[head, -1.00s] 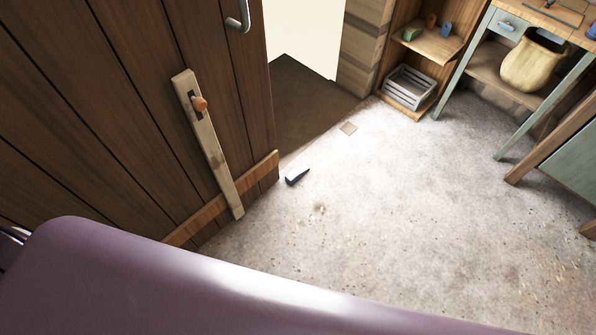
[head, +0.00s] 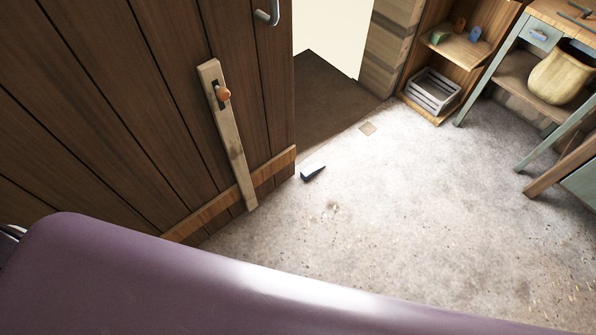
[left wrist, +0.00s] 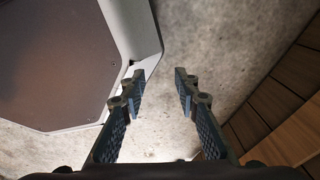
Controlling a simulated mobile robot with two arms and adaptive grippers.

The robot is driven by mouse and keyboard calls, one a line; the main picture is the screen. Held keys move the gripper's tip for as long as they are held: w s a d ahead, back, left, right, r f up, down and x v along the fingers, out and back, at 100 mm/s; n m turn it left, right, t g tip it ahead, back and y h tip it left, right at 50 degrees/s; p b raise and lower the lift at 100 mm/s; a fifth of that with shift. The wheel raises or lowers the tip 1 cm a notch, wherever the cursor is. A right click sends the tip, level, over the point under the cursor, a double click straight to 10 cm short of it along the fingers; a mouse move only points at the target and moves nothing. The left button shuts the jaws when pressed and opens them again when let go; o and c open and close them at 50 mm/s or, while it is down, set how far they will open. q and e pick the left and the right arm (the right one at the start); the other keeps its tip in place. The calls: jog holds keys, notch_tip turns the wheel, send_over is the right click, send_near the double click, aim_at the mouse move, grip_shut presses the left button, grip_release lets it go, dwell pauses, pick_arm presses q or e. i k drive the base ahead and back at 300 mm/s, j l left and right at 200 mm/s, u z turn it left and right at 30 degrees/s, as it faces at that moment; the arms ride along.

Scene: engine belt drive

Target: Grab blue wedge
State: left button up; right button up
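The blue wedge (head: 313,171) lies on the concrete floor beside the lower edge of the wooden door, near the middle of the head view. Its top looks pale and its side dark blue. My left gripper (left wrist: 160,80) shows in the left wrist view with its two fingers apart and nothing between them. Bare floor lies beneath it, and the wedge is not in that view. My right gripper is in neither view.
The wooden door (head: 150,110) stands open at the left, with an orange-knobbed latch board (head: 228,135). A shelf with a grey crate (head: 433,91) and a workbench with a tan sack (head: 558,78) stand at the upper right. The floor (head: 420,210) between is clear.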

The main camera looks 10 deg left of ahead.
aim_at(307, 173)
jog(key=i+l+u, duration=0.15)
jog(key=u, duration=0.3)
jog(key=i+l+u, duration=0.15)
jog(key=u, duration=0.3)
jog(key=i+l+u, duration=0.1)
jog(key=l+u, duration=0.55)
jog(key=u, duration=0.2)
jog(key=l+u, duration=0.25)
jog(key=l, duration=0.65)
jog(key=l+u, duration=0.25)
jog(key=l, duration=0.6)
jog(key=k+l+u, duration=0.1)
jog(key=l+u, duration=0.15)
jog(key=l, duration=0.65)
